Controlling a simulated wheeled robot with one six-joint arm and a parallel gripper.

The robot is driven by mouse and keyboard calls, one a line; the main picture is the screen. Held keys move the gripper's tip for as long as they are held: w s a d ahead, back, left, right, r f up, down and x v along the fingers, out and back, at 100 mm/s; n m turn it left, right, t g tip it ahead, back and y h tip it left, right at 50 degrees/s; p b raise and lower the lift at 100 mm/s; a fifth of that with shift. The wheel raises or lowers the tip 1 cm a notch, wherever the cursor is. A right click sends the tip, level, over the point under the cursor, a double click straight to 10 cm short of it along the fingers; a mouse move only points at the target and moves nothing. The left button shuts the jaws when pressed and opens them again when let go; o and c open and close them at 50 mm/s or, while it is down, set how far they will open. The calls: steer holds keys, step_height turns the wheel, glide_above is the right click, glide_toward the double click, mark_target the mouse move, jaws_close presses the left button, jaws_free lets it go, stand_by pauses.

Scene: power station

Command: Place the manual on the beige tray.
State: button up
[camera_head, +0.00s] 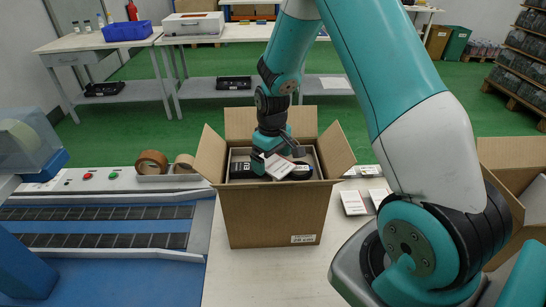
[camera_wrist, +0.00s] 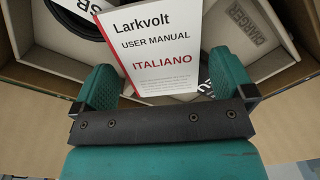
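The manual (camera_wrist: 157,50) is a white booklet with a red spine edge, reading "Larkvolt USER MANUAL ITALIANO". In the head view the manual (camera_head: 279,167) shows pale and tilted inside the cardboard box. The beige tray (camera_wrist: 267,62) is the compartmented insert in that box; its rim also shows in the head view (camera_head: 318,160). My gripper (camera_wrist: 165,82) is over the tray with fingers apart, one on each side of the manual. A gap shows at the left finger; the right finger is close to or touching the manual's edge. Whether the manual rests fully on the tray is unclear.
The open cardboard box (camera_head: 270,215) stands on a pale table, flaps spread. A compartment marked CHARGER (camera_wrist: 250,22) and a black coiled item (camera_wrist: 76,22) show in the tray. White booklets (camera_head: 353,202) lie right of the box; tape rolls (camera_head: 152,163) stand left.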

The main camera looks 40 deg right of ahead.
mark_target(272, 162)
step_height(272, 162, up, 12)
steer(key=s+a+r+n+y, duration=0.1)
steer(key=s+a+r, duration=0.25)
steer(key=a, duration=0.25)
steer(key=s+a+r+n+y, duration=0.1)
steer(key=s+a+r, duration=0.25)
steer(key=a, duration=0.25)
steer(key=s+a+r+n+y, duration=0.1)
steer(key=s+a, duration=0.3)
steer(key=s, duration=0.4)
steer(key=s+a+r+n+y, duration=0.1)
steer(key=s+a+r, duration=0.1)
steer(key=s+a, duration=0.3)
steer(key=s, duration=0.3)
steer(key=shift+s+r+n, duration=0.25)
steer(key=shift+s+n, duration=0.05)
steer(key=shift+n, duration=0.1)
steer(key=shift+a, duration=0.1)
step_height(272, 162, up, 2)
steer(key=p, duration=0.2)
steer(key=shift+r+p, duration=0.25)
steer(key=shift+p, duration=0.05)
